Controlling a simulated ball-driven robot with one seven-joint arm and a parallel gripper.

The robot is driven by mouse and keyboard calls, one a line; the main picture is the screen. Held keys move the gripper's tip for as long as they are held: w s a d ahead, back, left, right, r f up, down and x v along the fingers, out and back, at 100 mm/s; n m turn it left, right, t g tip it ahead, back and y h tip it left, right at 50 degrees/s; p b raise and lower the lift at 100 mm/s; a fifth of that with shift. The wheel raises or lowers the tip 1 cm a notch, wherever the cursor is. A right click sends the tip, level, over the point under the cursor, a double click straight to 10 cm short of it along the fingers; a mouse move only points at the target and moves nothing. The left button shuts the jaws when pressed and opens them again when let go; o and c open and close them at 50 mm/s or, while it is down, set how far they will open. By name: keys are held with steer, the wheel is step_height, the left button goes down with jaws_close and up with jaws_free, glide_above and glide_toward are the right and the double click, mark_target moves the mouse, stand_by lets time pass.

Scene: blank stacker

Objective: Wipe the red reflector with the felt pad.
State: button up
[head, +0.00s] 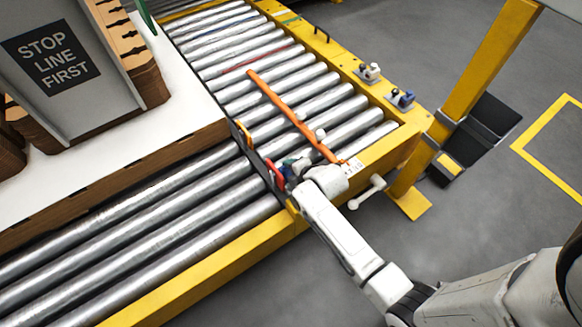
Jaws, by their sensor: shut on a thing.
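The red reflector (275,176) shows in the head view as a small red shape on a dark upright plate (255,160) at the conveyor's side. My gripper (297,166) is just to the right of it, over the rollers. It is shut on a small dark teal thing, likely the felt pad (289,161). My gripper hides much of the pad. The pad is very close to the reflector, but I cannot tell whether they touch.
An orange bar (290,113) slants over the rollers to my gripper. A yellow conveyor frame (350,75) carries small fittings (369,72). A yellow post (465,95) stands at right. A white-topped stack (120,140) lies at left. Grey floor (520,220) is open at right.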

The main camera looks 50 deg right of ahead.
steer(key=shift+s+a+p, duration=0.25)
steer(key=shift+s+p, duration=0.1)
steer(key=shift+s, duration=0.4)
steer(key=shift+s+a+p, duration=0.2)
steer(key=shift+s+p, duration=0.15)
steer(key=shift+s, duration=0.4)
steer(key=shift+w+d+f, duration=0.1)
steer(key=shift+w+f, duration=0.1)
steer(key=shift+w, duration=0.15)
steer(key=shift+w+d+b, duration=0.25)
steer(key=shift+w+b, duration=0.1)
steer(key=shift+w, duration=0.35)
steer(key=shift+w+d+r, duration=0.15)
steer(key=shift+w+d, duration=0.15)
steer(key=shift+w, duration=0.5)
